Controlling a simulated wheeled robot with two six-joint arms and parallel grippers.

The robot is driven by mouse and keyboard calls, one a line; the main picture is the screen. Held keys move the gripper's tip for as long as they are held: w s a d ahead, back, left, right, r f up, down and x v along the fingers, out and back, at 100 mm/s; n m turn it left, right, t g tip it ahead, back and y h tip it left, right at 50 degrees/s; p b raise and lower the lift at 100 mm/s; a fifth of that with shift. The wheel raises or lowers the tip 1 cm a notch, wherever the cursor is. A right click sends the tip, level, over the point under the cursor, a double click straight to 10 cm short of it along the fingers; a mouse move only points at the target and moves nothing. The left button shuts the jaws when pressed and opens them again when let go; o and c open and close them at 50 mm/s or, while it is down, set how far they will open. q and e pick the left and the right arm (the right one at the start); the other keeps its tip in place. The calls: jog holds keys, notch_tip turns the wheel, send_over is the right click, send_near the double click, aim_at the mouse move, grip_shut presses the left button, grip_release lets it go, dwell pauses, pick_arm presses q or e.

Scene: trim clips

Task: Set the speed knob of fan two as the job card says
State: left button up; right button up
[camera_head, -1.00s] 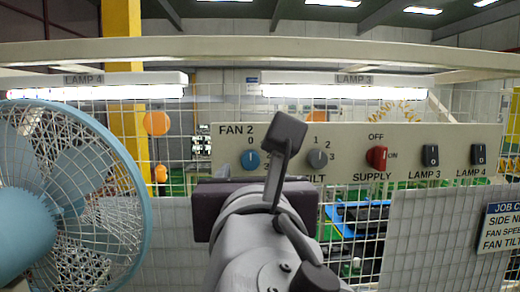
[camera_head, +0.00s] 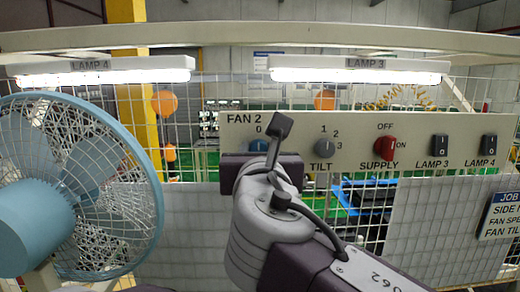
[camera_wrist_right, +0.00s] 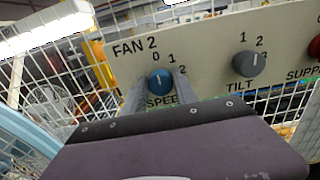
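The blue speed knob of fan two (camera_wrist_right: 160,80) is on the cream panel (camera_wrist_right: 205,50) in the right wrist view, its white mark toward 0. In the head view the knob (camera_head: 258,146) is partly covered by my wrist. My right gripper (camera_wrist_right: 160,93) faces the panel with one finger on each side of the knob. The fingers look apart; whether they touch it I cannot tell. The job card (camera_head: 500,216) is cut off at the right edge, so its settings are not readable. My left gripper is not in view.
A grey tilt knob (camera_head: 322,148) sits right of the speed knob, then the red supply switch (camera_head: 385,147) and black lamp switches (camera_head: 439,150). A blue caged fan (camera_head: 75,190) stands at the left. Wire mesh (camera_head: 345,230) stands below the panel. Two lamps are lit above.

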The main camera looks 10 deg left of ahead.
jog(key=shift+a, duration=0.1)
grip_shut()
jog(key=m+b, duration=0.3)
jog(key=m, duration=0.5)
jog(key=m+b, duration=0.3)
jog(key=m, duration=0.5)
jog(key=m+b, duration=0.3)
jog(key=m, duration=0.4)
jog(key=shift+d+f+m, duration=0.25)
jog(key=shift+f+m, duration=0.1)
jog(key=shift+m, duration=0.05)
dwell(0.3)
